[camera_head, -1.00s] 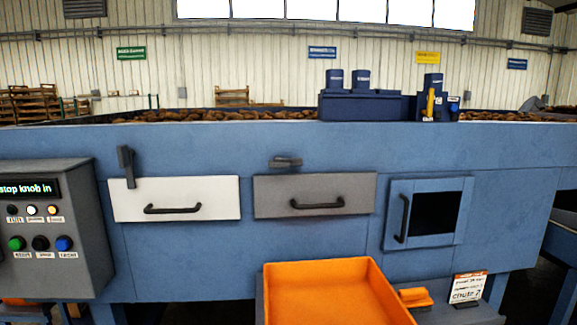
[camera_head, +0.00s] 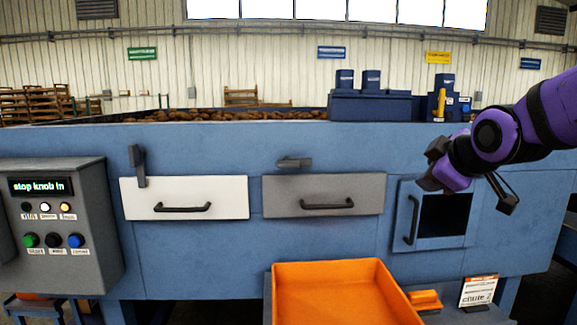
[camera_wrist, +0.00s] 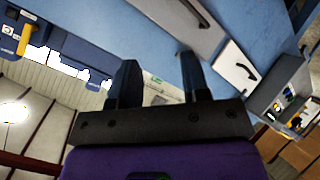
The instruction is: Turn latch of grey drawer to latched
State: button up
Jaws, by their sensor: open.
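The grey drawer (camera_head: 315,190) is closed in the blue machine front, right of the white drawer. Its latch (camera_head: 294,163) is a small dark grey lever just above the drawer, lying roughly horizontal. My gripper (camera_head: 470,195) is open and empty, in front of the machine's right part near the small window door, well right of the latch. In the wrist view, my two dark fingers (camera_wrist: 158,72) stand apart with nothing between them. The grey drawer (camera_wrist: 172,18) shows partly at the top there; I cannot make out its latch in that view.
The white drawer (camera_head: 185,198) has an upright latch (camera_head: 138,166) above its left end. A control box (camera_head: 60,225) stands at left. An orange tray (camera_head: 335,290) sits below the grey drawer. The window door (camera_head: 400,245) has a protruding handle. Space before the grey drawer is clear.

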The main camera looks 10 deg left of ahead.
jog(key=w+a+f+n+t+y, duration=0.1)
jog(key=w+a+n+y, duration=0.15)
jog(key=w+a, duration=0.35)
jog(key=w+a+f+n+t+y, duration=0.1)
jog(key=w+a+n+y, duration=0.2)
jog(key=a, duration=0.5)
jog(key=n+t+y, duration=0.1)
jog(key=n+y, duration=0.2)
jog(key=n, duration=0.4)
send_near(291, 165)
jog(key=shift+h, duration=0.25)
jog(key=x, duration=1.1)
jog(key=shift+w+a+r, duration=0.1)
jog(key=shift+w+a, duration=0.05)
jog(key=shift+a, duration=0.15)
grip_shut()
